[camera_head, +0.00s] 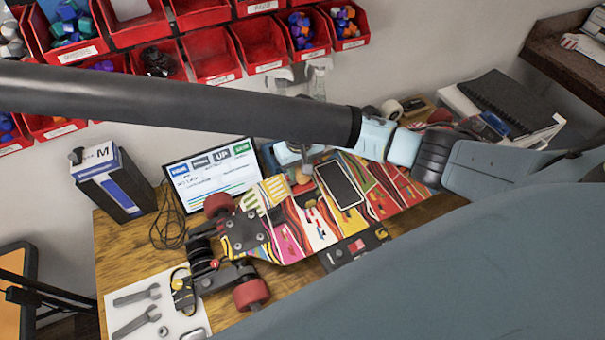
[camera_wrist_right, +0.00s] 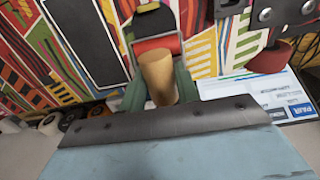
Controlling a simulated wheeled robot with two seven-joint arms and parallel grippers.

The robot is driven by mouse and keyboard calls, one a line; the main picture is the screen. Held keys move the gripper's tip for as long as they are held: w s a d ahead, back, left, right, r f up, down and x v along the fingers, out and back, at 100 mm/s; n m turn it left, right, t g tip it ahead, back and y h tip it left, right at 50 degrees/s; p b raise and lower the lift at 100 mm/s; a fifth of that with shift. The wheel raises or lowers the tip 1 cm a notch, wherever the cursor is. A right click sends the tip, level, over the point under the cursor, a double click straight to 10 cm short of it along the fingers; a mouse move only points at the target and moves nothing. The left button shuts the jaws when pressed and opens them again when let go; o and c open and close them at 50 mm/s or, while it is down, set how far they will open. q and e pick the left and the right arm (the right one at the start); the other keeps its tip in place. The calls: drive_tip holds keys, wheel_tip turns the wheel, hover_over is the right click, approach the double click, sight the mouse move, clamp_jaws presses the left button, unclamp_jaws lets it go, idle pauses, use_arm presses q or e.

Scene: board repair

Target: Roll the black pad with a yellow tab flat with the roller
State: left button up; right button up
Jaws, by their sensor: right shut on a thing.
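My right gripper (camera_head: 302,163) is over the middle of the patterned skateboard deck (camera_head: 290,228), partly hidden by a dark arm tube. In the right wrist view the gripper (camera_wrist_right: 160,92) is shut on the wooden handle (camera_wrist_right: 158,76) of the roller. The roller's red cylinder (camera_wrist_right: 156,44) sits in a thin metal frame at the far end of the handle. A black pad (camera_wrist_right: 148,21) shows just beyond the cylinder, with a small yellow tab (camera_wrist_right: 148,6). Whether the cylinder touches the pad is unclear. My left gripper is not in view.
A phone-like black slab (camera_head: 341,184) lies on the deck beside the gripper. A lit screen (camera_head: 205,180) and a blue-white box (camera_head: 113,184) stand behind the board. Wrenches (camera_head: 136,320) lie on a white sheet at front left. Red bins (camera_head: 210,56) line the wall.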

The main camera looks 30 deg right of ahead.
drive_tip(key=shift+w+a+f+b, duration=0.1)
drive_tip(key=shift+w+a+b, duration=0.05)
drive_tip(key=shift+w+b, duration=0.5)
drive_tip(key=shift+w+a+b, duration=0.1)
drive_tip(key=shift+w+b, duration=0.35)
drive_tip(key=shift+w, duration=0.25)
drive_tip(key=shift+w+r+p, duration=0.1)
drive_tip(key=shift+r+p, duration=0.45)
wheel_tip(320, 180, up, 4)
drive_tip(key=p, duration=0.4)
drive_tip(key=shift+d, duration=0.15)
drive_tip(key=shift+r+p, duration=0.3)
drive_tip(key=shift+p, duration=0.05)
drive_tip(key=shift+r, duration=0.8)
